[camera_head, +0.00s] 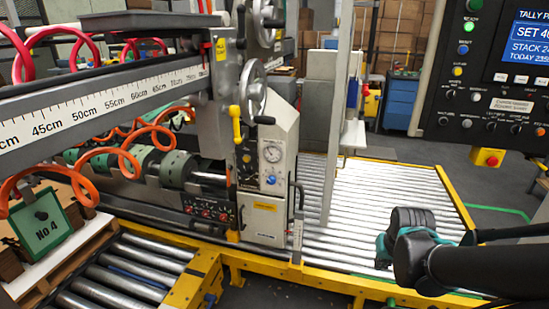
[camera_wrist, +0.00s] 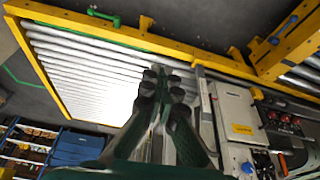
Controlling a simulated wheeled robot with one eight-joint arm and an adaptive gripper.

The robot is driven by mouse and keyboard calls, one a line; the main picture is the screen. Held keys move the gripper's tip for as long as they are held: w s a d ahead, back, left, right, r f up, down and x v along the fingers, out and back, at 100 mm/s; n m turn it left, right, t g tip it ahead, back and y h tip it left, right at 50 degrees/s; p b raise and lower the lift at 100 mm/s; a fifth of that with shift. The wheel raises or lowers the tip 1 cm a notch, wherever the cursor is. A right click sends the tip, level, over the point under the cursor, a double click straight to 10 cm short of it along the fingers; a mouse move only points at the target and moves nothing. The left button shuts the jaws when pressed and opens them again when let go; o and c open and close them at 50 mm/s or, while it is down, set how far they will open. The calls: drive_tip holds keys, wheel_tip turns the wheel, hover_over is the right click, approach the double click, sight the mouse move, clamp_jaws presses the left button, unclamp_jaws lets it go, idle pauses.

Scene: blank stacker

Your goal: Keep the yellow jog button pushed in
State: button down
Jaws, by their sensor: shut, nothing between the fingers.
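A yellow button (camera_head: 457,71) sits lowest in the column of coloured buttons on the left side of the dark control panel (camera_head: 445,100). Its label is too small to read, and I cannot tell whether it is pushed in. My gripper (camera_head: 383,256) is low over the roller conveyor, well below and left of the panel, and touches no button. In the wrist view its fingers (camera_wrist: 163,82) are shut and empty, with the rollers behind them. The panel is not seen in the wrist view.
A red emergency-stop knob (camera_head: 491,159) on a yellow box is under the panel. The roller conveyor (camera_head: 370,185) with yellow edge rails lies below my arm. A grey machine post (camera_head: 340,120) stands left of my gripper. The space between gripper and panel looks clear.

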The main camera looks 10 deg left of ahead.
drive_tip(key=shift+d, duration=0.25)
drive_tip(key=shift+w, duration=0.1)
drive_tip(key=w+a+r+m+t, duration=0.15)
drive_tip(key=w+a, duration=0.25)
drive_tip(key=w, duration=0.4)
drive_tip(key=w+a+r+n+t, duration=0.1)
drive_tip(key=w+a+r+t, duration=0.25)
drive_tip(key=w, duration=0.35)
drive_tip(key=w+a+r+t+y, duration=0.2)
drive_tip(key=w+a+r, duration=0.1)
drive_tip(key=w+a, duration=0.8)
drive_tip(key=s+a+r+n+t+y, duration=0.1)
drive_tip(key=s+a+y, duration=0.2)
drive_tip(key=a, duration=2.9)
drive_tip(key=y, duration=0.5)
drive_tip(key=shift+s+a+r+y, duration=0.2)
drive_tip(key=shift+a+r+y, duration=0.05)
drive_tip(key=shift+r+y, duration=0.05)
